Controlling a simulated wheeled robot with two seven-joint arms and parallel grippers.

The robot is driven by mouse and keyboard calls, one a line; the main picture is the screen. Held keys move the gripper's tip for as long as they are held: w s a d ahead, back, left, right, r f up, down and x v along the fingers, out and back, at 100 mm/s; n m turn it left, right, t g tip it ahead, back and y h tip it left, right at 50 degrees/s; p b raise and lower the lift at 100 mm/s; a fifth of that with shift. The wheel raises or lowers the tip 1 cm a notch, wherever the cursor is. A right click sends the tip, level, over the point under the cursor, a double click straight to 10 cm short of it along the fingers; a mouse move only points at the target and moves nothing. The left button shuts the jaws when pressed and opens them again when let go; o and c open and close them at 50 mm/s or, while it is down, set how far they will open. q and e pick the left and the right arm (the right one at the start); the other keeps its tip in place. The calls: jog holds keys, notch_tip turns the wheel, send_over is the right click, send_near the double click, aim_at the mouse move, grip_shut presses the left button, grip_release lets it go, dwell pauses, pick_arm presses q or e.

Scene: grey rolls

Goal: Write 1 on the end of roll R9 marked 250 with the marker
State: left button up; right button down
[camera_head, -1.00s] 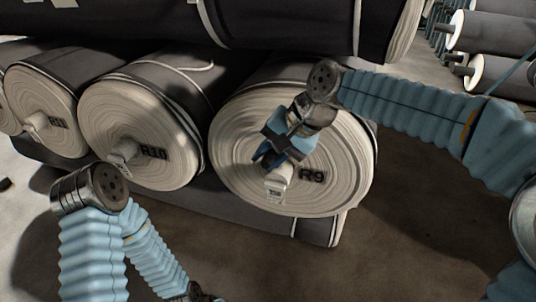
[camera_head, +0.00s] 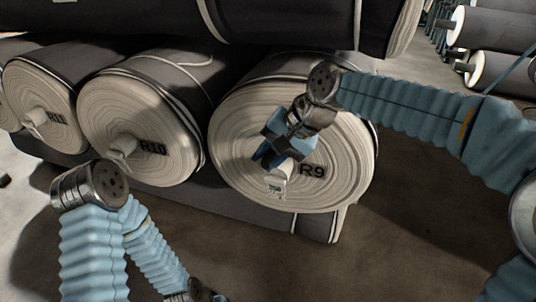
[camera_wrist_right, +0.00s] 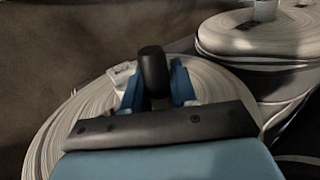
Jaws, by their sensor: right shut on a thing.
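Roll R9 (camera_head: 345,165) lies with its pale, ringed end facing me, with "R9" in black on it. A white tag (camera_head: 278,188) hangs at its core, its print too small to read. My right gripper (camera_head: 264,157) is in front of that end, near the core and just above the tag. In the right wrist view, its blue fingers (camera_wrist_right: 154,88) are shut on a black cylinder, the marker (camera_wrist_right: 152,68). The R9 end (camera_wrist_right: 215,82) and tag (camera_wrist_right: 121,72) are beyond. I cannot tell whether the marker touches the roll. My left gripper is out of view.
Roll R10 (camera_head: 165,165) and another roll (camera_head: 55,110) lie to the left of R9. A dark roll (camera_head: 300,22) rests above, overhanging. The floor (camera_head: 420,225) at front right is clear.

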jog(key=shift+f, duration=0.45)
jog(key=shift+f+b, duration=0.3)
jog(key=shift+b, duration=0.05)
jog(key=shift+f+b, duration=0.3)
jog(key=shift+f, duration=0.7)
dwell(0.7)
jog(key=shift+s, duration=0.1)
jog(key=shift+s+a, duration=0.25)
jog(key=shift+s, duration=0.45)
jog(key=shift+s+a, duration=0.2)
jog(key=shift+s, duration=0.45)
jog(key=s+a, duration=0.2)
jog(key=s, duration=0.3)
jog(key=shift+s+b, duration=0.35)
jog(key=shift+b, duration=0.1)
